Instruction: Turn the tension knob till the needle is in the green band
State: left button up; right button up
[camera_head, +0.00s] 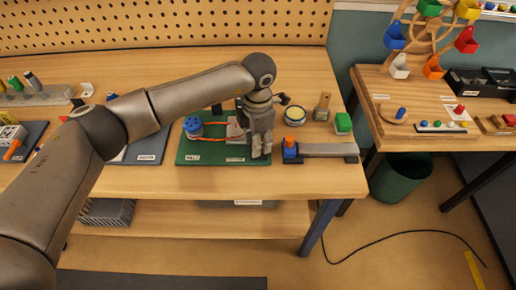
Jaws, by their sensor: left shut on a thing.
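A green board (215,154) lies on the wooden bench and carries a blue round part (193,125) with an orange belt (214,138) running right from it. My left gripper (261,153) points down over the board's right end. It is shut on the tension knob, which its fingers hide. A small pale part (235,130) shows just left of the gripper, partly covered. The needle and green band cannot be made out. My right gripper is not in view.
Right of the board are a grey bar with a blue-and-orange block (290,149), a round yellow-topped tin (295,115), a brush (322,107) and a green block (342,123). The bench's front strip is clear. A second table (385,133) stands right, with a green bin (402,178) below.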

pick_arm(q)
jog(key=m+b, duration=0.2)
jog(key=b, duration=0.1)
jog(key=m+b, duration=0.3)
jog(key=shift+w+f+b, duration=0.1)
jog(key=shift+f+b, duration=0.1)
jog(key=shift+b, duration=0.1)
jog(key=m+b, duration=0.2)
jog(key=m, duration=0.1)
jog(key=shift+r, duration=0.15)
jog(key=shift+r+m+b, duration=0.1)
jog(key=shift+m+b, duration=0.55)
jog(key=shift+m, duration=0.15)
jog(key=o, duration=1)
